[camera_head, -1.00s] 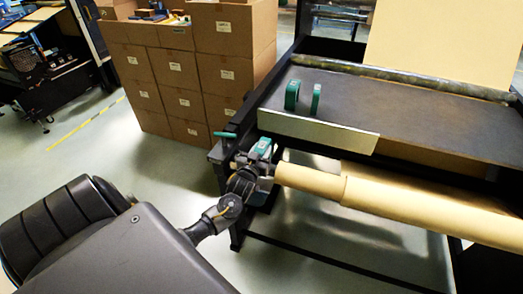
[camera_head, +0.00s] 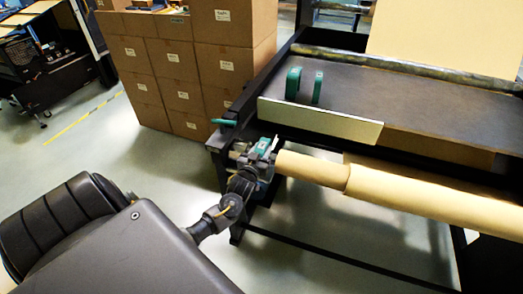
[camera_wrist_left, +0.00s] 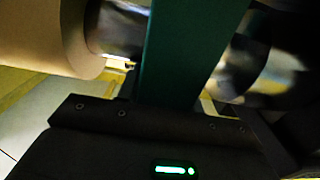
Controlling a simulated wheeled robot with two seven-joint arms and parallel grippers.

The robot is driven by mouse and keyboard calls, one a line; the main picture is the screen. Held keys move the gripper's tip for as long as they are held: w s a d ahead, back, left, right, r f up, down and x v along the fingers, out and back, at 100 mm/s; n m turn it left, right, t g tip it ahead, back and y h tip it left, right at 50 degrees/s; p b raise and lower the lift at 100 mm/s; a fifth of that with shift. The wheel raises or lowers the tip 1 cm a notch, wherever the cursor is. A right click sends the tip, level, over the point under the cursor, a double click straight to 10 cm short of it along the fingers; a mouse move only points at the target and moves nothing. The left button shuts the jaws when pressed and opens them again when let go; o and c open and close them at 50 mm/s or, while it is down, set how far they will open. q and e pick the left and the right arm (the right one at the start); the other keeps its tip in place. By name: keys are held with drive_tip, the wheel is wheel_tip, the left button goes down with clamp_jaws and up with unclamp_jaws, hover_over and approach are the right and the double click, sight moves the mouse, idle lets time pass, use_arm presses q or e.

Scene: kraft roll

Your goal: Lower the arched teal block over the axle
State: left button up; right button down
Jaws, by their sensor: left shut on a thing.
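My left gripper (camera_head: 260,160) is at the left end of the kraft roll in the head view. It is shut on the arched teal block (camera_head: 264,147), whose top shows above the jaws. In the left wrist view the block (camera_wrist_left: 188,55) stands as a dark teal band rising from the gripper body. A shiny metal axle part (camera_wrist_left: 122,28) shows between the block and the roll end. The wrist view is dark and blurred, and I cannot tell whether the block touches the axle. My right gripper is not in view.
The brown kraft roll (camera_head: 420,200) lies right of the gripper. On the dark table (camera_head: 420,105) stand a teal ring (camera_head: 293,84) and a thin teal piece (camera_head: 317,88), behind a pale metal plate (camera_head: 318,122). A green handle (camera_head: 223,122) sticks out left. Cardboard boxes (camera_head: 185,70) are stacked behind.

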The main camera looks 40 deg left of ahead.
use_arm(q)
drive_tip(key=o, duration=1.2)
drive_tip(key=b+v, duration=0.2)
drive_tip(key=v, duration=0.8)
drive_tip(key=shift+s+d, duration=0.2)
drive_tip(key=shift+s, duration=0.15)
